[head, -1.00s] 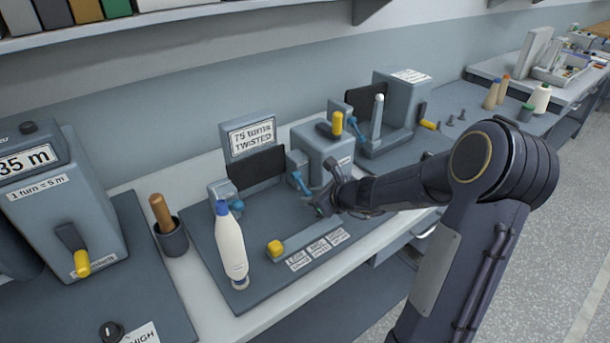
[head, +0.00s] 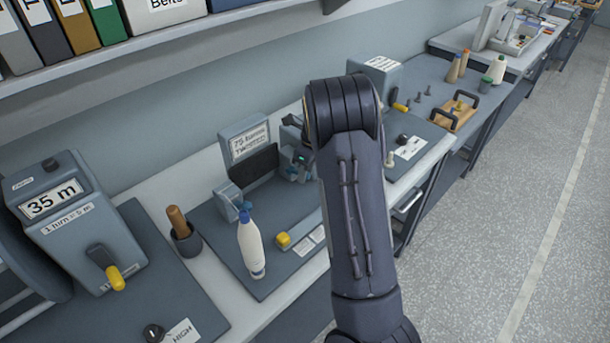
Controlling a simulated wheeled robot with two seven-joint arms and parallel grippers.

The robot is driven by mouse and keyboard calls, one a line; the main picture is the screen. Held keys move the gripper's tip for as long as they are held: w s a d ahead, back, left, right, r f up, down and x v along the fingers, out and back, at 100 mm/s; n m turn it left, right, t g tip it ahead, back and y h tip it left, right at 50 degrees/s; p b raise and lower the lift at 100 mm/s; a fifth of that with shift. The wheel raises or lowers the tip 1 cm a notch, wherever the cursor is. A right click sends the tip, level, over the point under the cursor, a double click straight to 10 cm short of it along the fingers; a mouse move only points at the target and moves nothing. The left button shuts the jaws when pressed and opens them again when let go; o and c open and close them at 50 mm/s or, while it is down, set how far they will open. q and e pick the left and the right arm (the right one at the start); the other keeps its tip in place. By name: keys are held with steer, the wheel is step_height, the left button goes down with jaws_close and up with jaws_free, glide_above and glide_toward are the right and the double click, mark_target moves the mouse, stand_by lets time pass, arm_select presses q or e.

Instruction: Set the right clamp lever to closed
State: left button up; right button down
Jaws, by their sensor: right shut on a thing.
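The twisting device stands on a dark mat, with a "75 turns TWISTED" sign (head: 247,143) at its back. Its left clamp (head: 226,202) is a grey-blue block with a blue lever, partly behind a white bobbin with a blue top (head: 251,247). My right gripper (head: 302,160) is at the right clamp and is shut on its lever. The fingers and my arm hide most of that clamp, so the lever's position cannot be told. My left gripper is not in view.
A yellow-ended slide (head: 283,240) lies in front of the clamps. A brown peg in a dark cup (head: 186,237) and a "35 m" winder (head: 75,225) stand at left. A wooden tray with black handles (head: 452,116) is at right. My right arm covers the bench's middle.

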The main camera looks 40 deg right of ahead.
steer(key=shift+w+r+g, duration=0.6)
steer(key=shift+r+g, duration=0.05)
steer(key=shift+g, duration=0.45)
steer(key=shift+a, duration=0.1)
steer(key=c, duration=1.1)
jaws_free()
steer(key=shift+c, duration=0.2)
step_height(320, 180, up, 8)
steer(key=b, duration=0.1)
steer(key=shift+w+d+f, duration=0.15)
steer(key=shift+w+d, duration=0.25)
